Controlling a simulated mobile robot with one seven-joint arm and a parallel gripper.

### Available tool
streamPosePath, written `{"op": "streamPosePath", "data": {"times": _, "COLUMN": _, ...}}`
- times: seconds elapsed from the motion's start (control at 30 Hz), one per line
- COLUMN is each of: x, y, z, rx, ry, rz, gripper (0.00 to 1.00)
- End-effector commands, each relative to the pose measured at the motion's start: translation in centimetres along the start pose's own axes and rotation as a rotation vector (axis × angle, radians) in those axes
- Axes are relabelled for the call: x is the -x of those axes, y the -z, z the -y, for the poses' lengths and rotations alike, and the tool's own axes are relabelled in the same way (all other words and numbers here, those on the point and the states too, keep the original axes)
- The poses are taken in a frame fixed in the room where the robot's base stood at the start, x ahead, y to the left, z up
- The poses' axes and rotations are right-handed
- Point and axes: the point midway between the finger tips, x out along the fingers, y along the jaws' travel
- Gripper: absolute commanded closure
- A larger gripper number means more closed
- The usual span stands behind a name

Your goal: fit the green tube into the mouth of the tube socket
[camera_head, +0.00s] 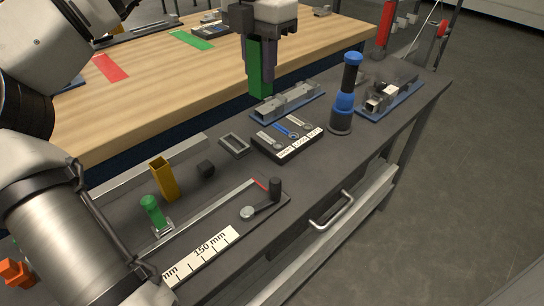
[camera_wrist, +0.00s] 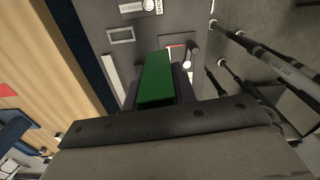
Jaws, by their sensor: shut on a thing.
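The green tube (camera_head: 261,82) is a long square bar, held upright between the fingers of my gripper (camera_head: 258,66). Its lower end hangs clear above the dark bench, near the wooden table's edge. In the wrist view the tube (camera_wrist: 156,78) points away from the camera, between the dark fingers. A yellow square upright (camera_head: 163,180) with an open top stands on the dark bench, to the lower left of my gripper and well apart from the tube. It looks like the tube socket. I cannot make it out in the wrist view.
A small dark block (camera_head: 206,169) and a grey rectangular frame (camera_head: 235,145) lie near the yellow upright. A green cylinder (camera_head: 152,211) stands in front of it. A labelled black tray (camera_head: 287,141), grey-blue fixture (camera_head: 288,101) and blue-black torch-like object (camera_head: 345,95) stand to the right.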

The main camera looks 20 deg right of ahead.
Motion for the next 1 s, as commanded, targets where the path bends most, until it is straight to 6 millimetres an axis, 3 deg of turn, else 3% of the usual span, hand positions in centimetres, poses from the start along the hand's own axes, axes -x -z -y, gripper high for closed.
{"op": "streamPosePath", "data": {"times": 0.1, "x": 0.0, "y": -1.5, "z": 1.5, "rx": -0.075, "ry": -0.002, "rz": 0.002, "gripper": 0.96}}
{"op": "streamPosePath", "data": {"times": 0.27, "x": -1.1, "y": -2.1, "z": 2.1, "rx": -0.110, "ry": 0.000, "rz": 0.002, "gripper": 0.96}}
{"op": "streamPosePath", "data": {"times": 0.7, "x": -12.3, "y": -2.0, "z": 2.2, "rx": -0.110, "ry": 0.002, "rz": 0.001, "gripper": 0.96}}
{"op": "streamPosePath", "data": {"times": 0.83, "x": -14.6, "y": -2.1, "z": 2.2, "rx": -0.109, "ry": 0.001, "rz": 0.002, "gripper": 0.96}}
{"op": "streamPosePath", "data": {"times": 1.0, "x": -15.8, "y": -2.1, "z": 2.1, "rx": -0.108, "ry": -0.001, "rz": 0.003, "gripper": 0.96}}
